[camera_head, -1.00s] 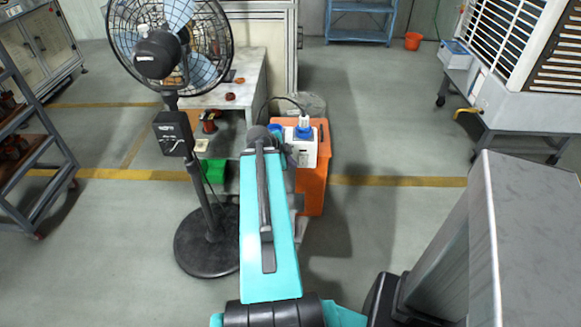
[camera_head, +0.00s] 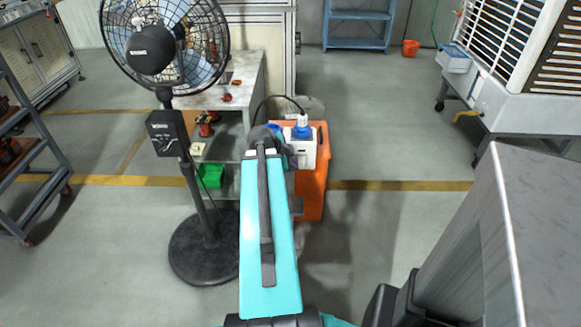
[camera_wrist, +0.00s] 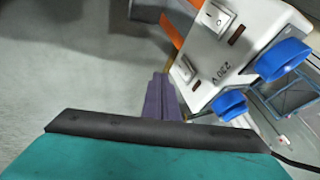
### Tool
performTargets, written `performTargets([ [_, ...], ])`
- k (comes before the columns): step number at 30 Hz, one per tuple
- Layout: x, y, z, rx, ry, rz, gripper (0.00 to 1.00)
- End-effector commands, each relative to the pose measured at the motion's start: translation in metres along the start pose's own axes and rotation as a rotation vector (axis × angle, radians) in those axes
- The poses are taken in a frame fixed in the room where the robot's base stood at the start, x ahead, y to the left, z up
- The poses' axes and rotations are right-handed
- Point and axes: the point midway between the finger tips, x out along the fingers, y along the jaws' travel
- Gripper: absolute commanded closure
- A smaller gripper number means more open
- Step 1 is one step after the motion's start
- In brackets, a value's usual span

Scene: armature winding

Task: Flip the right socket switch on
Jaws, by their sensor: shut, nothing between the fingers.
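The white socket box (camera_head: 304,152) sits by the orange cabinet, partly hidden behind my arm in the head view. One switch (camera_wrist: 217,17) is at the top, the other (camera_wrist: 186,69) lower left. The blue sockets (camera_wrist: 283,59) (camera_wrist: 230,104) are on the right side. My gripper (camera_wrist: 161,80) is shut and empty, its tip just left of the lower switch; contact is not clear. Rocker positions are hard to tell.
The orange cabinet (camera_head: 313,190) stands beside a grey workbench (camera_head: 240,90). A black standing fan (camera_head: 205,245) is close on the left of my arm. A cable runs to a plug (camera_head: 302,121) on the box. Floor right of the cabinet is clear.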

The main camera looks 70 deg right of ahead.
Motion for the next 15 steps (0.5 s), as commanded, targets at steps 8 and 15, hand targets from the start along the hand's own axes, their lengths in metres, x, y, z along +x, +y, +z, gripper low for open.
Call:
performTargets([
  [8,0.035,-0.001,0.000,0.000,0.000,0.002,1.00],
  [15,0.063,-0.005,0.000,0.000,0.000,0.000,1.00],
])
